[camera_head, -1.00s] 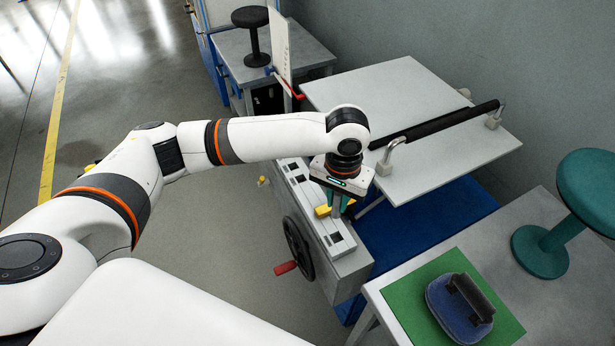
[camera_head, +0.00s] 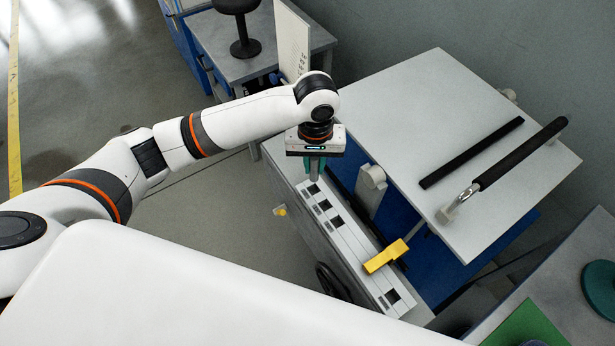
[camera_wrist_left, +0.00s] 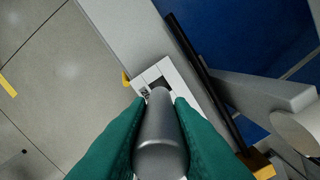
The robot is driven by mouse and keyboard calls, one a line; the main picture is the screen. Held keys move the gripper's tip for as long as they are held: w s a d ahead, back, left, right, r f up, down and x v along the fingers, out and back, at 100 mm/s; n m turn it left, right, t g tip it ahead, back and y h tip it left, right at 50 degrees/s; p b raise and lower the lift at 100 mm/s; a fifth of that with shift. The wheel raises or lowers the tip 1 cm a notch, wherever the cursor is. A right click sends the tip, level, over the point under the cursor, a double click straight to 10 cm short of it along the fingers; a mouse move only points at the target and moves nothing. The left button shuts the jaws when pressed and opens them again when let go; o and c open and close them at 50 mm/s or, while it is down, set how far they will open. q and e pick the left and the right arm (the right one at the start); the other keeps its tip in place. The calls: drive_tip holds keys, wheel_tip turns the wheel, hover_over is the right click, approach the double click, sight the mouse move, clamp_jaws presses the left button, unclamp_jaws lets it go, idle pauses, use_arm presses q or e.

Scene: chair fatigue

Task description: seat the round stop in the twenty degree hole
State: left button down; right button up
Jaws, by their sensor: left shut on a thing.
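My left gripper (camera_head: 316,172) is shut on the round stop, a smooth grey metal cylinder (camera_wrist_left: 160,135). Its teal fingers grip the stop from both sides in the left wrist view. In the head view the gripper points down over the far end of the row of holes on the grey bench (camera_head: 345,240). In the wrist view a white plate with a dark square hole (camera_wrist_left: 158,84) shows just beyond the stop's end. The stop hides part of that plate. The hole labels are too small to read, so I cannot tell which is twenty degrees. My right gripper is out of view.
A yellow block (camera_head: 385,256) lies across the row of holes nearer me. A grey tilted board (camera_head: 430,130) with black bars stands to the right, above a blue base. A grey upright bracket (camera_head: 371,190) stands close right of the gripper.

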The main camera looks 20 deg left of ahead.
use_arm(q)
wheel_tip(320, 180, down, 3)
drive_tip(key=shift+s+d+r, duration=0.1)
drive_tip(key=shift+f, duration=2.4)
drive_tip(key=c, duration=1.3)
unclamp_jaws()
wheel_tip(320, 180, up, 12)
drive_tip(key=shift+r, duration=0.15)
